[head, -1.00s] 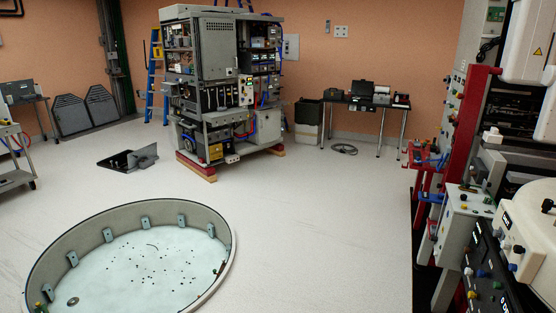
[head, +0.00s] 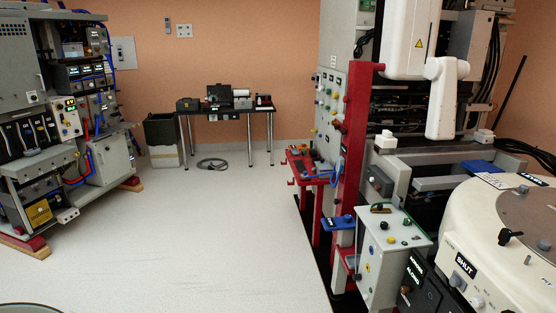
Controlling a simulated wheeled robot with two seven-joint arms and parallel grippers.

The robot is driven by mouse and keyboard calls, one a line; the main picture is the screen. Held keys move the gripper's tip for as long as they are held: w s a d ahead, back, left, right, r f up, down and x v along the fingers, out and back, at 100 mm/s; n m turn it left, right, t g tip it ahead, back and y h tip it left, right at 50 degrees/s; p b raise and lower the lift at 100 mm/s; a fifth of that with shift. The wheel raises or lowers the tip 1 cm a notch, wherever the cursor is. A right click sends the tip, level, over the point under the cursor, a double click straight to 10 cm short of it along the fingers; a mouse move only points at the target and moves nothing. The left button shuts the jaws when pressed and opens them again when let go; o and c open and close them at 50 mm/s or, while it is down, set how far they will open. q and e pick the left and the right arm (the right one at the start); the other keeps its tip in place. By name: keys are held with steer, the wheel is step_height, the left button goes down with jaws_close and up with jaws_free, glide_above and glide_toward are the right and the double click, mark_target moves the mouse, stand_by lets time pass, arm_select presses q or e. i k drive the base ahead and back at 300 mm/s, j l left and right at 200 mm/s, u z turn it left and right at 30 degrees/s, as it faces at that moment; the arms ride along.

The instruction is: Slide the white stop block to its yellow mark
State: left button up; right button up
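Two small white blocks sit on the grey rail (head: 440,156) of the machine at the right of the head view. One white block (head: 386,141) is at the rail's left end; the other white block (head: 484,136) is farther right. I cannot tell which of them is the stop block. No yellow mark can be made out on the rail at this distance. Neither of my grippers is in view.
A red upright (head: 354,150) stands left of the rail. A white housing (head: 403,38) with a warning sign hangs above it. A control box (head: 390,250) and a round cream drum (head: 500,235) stand in front. The floor (head: 210,240) at centre left is clear.

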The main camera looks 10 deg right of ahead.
mark_target(386, 140)
steer(key=i+j+z, duration=0.1)
steer(key=i, duration=1.3)
steer(key=i+z, duration=0.5)
steer(key=i+j+z, duration=0.15)
steer(key=i+z, duration=0.3)
steer(key=k, duration=0.1)
